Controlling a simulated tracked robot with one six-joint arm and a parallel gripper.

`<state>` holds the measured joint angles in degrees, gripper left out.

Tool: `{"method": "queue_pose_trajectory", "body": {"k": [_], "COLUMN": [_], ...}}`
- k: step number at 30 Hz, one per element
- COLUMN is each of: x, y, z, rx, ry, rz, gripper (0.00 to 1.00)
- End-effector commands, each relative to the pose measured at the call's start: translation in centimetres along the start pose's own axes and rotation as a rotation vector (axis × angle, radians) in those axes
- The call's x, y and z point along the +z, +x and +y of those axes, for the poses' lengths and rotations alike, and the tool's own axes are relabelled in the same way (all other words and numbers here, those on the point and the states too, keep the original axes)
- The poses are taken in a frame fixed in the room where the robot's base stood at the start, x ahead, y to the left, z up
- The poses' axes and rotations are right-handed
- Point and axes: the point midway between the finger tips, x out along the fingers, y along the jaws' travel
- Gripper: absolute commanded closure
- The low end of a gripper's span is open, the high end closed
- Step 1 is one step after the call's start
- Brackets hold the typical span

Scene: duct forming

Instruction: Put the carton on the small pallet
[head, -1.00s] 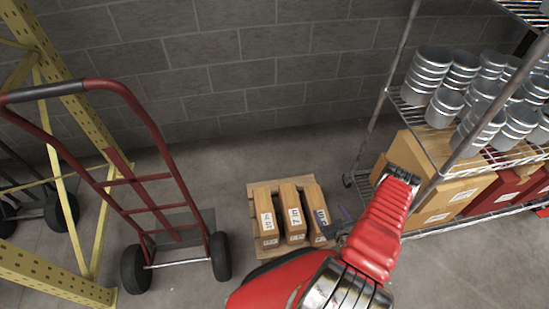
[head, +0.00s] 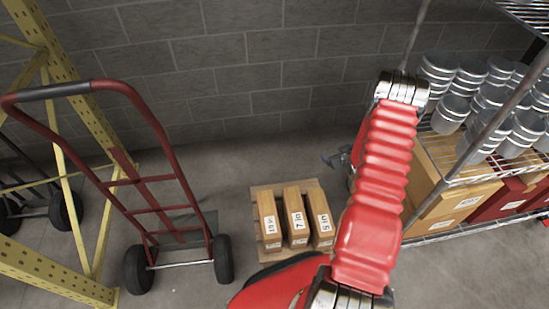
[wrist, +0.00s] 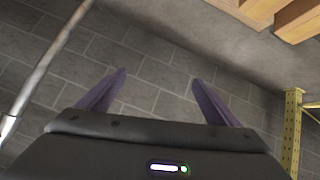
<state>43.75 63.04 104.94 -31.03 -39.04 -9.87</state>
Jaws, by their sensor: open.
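Three narrow brown cartons stand side by side on the small wooden pallet (head: 265,190) on the floor: a left carton (head: 270,213), a middle carton (head: 296,210) and a right carton (head: 320,212). Each has a white label; the middle one reads 7 in and the right one 5 in. My gripper (wrist: 158,88) is open, with nothing between its fingers in the wrist view. In the head view it shows only partly, behind my red arm, up and right of the pallet and apart from the cartons. Part of the cartons and pallet shows at the wrist view's top right.
A wire rack with metal cans (head: 490,100) stands right, with larger brown (head: 455,200) and dark red boxes (head: 500,197) low on it. A red hand truck (head: 160,180) and yellow rack frame (head: 60,85) stand left. A block wall is behind; floor around the pallet looks clear.

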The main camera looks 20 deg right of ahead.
Motion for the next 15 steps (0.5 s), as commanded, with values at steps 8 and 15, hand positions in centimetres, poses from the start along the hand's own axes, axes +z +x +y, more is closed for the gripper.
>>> {"method": "queue_pose_trajectory", "body": {"k": [8,15], "x": [-8.3,-14.4], "y": [-3.9,-8.2], "z": [-0.1,-1.3], "rx": [0.016,0.026], "ry": [-0.025,-0.035], "rz": [-0.046,-0.084], "gripper": [0.14,0.14]}}
